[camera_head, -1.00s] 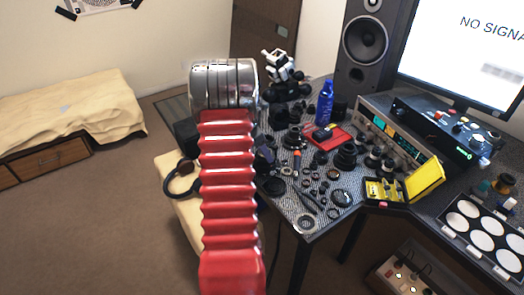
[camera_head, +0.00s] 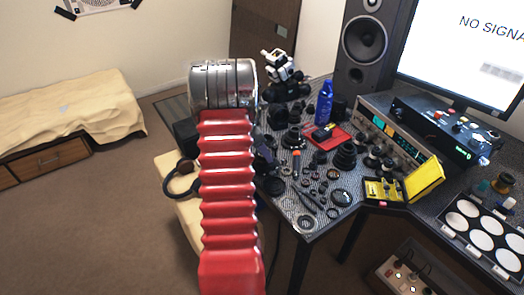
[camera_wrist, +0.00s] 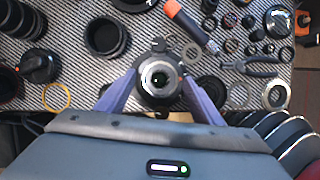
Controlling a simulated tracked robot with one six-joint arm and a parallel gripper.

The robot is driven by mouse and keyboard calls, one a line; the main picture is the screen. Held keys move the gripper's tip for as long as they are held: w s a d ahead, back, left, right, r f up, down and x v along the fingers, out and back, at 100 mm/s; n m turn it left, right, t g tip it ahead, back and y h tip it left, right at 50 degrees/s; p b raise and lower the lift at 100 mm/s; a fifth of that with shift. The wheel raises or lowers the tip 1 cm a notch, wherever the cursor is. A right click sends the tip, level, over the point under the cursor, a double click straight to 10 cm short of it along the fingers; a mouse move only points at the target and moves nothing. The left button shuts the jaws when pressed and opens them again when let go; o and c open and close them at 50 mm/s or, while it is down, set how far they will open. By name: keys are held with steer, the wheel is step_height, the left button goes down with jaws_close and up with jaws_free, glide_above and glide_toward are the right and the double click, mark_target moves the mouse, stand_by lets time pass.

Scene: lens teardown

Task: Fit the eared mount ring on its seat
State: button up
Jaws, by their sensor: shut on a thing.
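In the wrist view a dark ring with small ears (camera_wrist: 160,98) sits between the two blue-purple fingers of my gripper (camera_wrist: 160,76). One ear shows at its upper edge. My gripper is shut on this ring. A bright silvery ring with a dark centre, like a lens part (camera_wrist: 160,77), shows through its opening. I cannot tell whether the held ring touches what is below it, and I cannot make out the seat. In the head view my gripper is hidden behind my red arm.
The patterned table (camera_head: 309,222) is crowded with lens parts. A dark barrel (camera_wrist: 105,37), an orange-handled screwdriver (camera_wrist: 188,22) and pliers (camera_wrist: 250,66) lie close by. A yellow ring (camera_wrist: 57,97) is at left. A blue bottle (camera_head: 325,103) stands farther back.

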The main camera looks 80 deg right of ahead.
steer(key=shift+m, duration=0.3)
steer(key=shift+f, duration=0.1)
stand_by(0.3)
stand_by(0.4)
steer(key=o, duration=1.1)
steer(key=shift+o, duration=0.5)
steer(key=shift+o, duration=1.3)
steer(key=shift+r, duration=3.5)
